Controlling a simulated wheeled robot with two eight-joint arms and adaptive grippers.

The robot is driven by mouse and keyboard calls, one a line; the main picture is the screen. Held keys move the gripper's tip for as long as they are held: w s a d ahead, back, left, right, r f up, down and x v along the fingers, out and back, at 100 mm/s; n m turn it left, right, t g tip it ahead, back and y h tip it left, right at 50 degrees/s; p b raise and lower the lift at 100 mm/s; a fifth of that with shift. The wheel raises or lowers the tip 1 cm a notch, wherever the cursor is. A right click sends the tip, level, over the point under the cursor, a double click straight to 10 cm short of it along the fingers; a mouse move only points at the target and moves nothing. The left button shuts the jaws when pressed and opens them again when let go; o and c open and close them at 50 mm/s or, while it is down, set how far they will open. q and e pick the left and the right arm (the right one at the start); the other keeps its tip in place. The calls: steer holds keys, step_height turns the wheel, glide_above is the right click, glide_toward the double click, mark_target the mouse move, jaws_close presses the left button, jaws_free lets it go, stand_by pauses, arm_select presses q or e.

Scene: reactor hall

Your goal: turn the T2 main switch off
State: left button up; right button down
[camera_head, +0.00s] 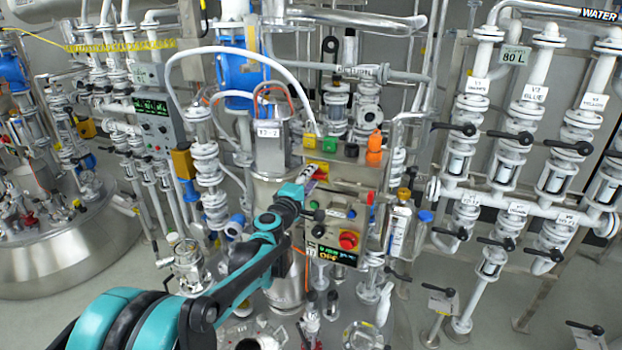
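I cannot tell for certain which control is the main switch. My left arm reaches in from the lower left. My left gripper (298,196) is at the upper left edge of the box, covering part of it. Its fingers are too small and overlapped to tell whether they are open or touching anything. My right gripper is out of view.
Another control box with a green display (154,106) hangs on the left. White pipes with black valve levers (508,137) fill the right side. A steel vessel (75,245) stands at the left. A curved white hose (243,53) arches above the box.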

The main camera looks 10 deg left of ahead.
arm_select(q)
steer(key=s+a, duration=0.2)
steer(key=s, duration=0.9)
steer(key=shift+s+a, duration=0.15)
steer(key=shift+s, duration=0.25)
steer(key=s+d+f+m+g+h+b, duration=0.1)
steer(key=s+d+f+m+g+b, duration=0.1)
steer(key=s+d+f+m+g, duration=0.25)
steer(key=s+d+f+m+g+h+b, duration=0.1)
steer(key=s+d+f+m+b, duration=0.15)
steer(key=s+f+m, duration=0.4)
steer(key=s+a+f+m+g+y+b, duration=0.1)
steer(key=s+a+f+m+g+y, duration=0.1)
steer(key=s+f, duration=0.5)
steer(key=s+a+f+m+g+y+b, duration=0.2)
steer(key=s+f, duration=0.5)
steer(key=s, duration=0.4)
steer(key=shift+s+a+m+g+y, duration=0.3)
steer(key=shift+a+m+g+y, duration=0.35)
steer(key=shift+a, duration=0.6)
